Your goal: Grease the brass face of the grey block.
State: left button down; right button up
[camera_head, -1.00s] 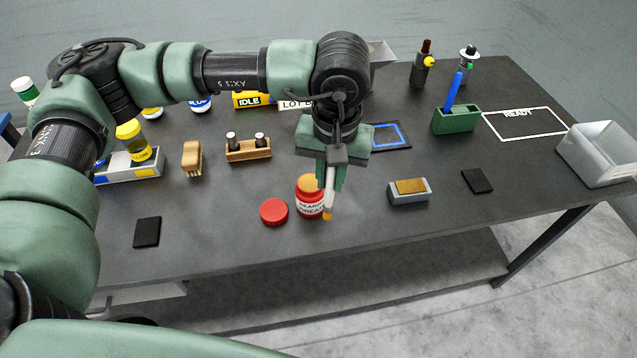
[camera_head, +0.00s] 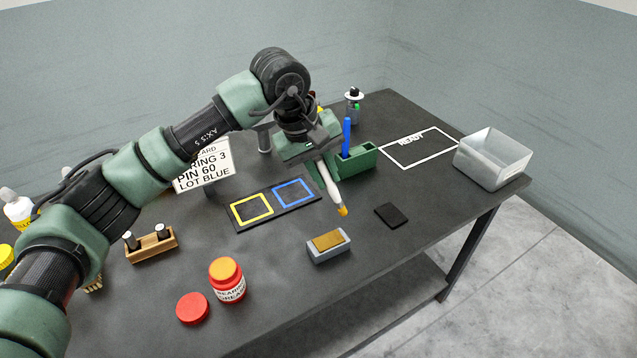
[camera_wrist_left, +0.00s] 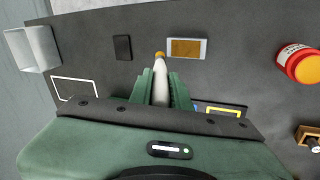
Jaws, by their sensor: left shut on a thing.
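The grey block (camera_head: 329,256) with its brass face (camera_head: 328,240) upward lies on the dark table. It also shows in the left wrist view, the brass face (camera_wrist_left: 186,48) beside the tool's tip. My left gripper (camera_head: 320,164) is shut on a white brush-like tool (camera_head: 331,187) with a yellow-orange tip (camera_head: 342,211). The tip points down and is above the table, behind and slightly right of the block, apart from it. The open red grease jar (camera_head: 227,284) shows yellow-orange grease inside. Its red lid (camera_head: 193,308) lies beside it. My right gripper is not in view.
A black pad (camera_head: 391,215) lies right of the block. A mat with yellow and blue frames (camera_head: 274,204) lies behind the block. A sign (camera_head: 204,168) stands at the back.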

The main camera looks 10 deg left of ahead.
pick_arm(q)
jog(key=shift+s+f, duration=0.1)
jog(key=shift+f, duration=0.35)
jog(key=shift+f+b, duration=0.7)
jog(key=shift+f, duration=1.6)
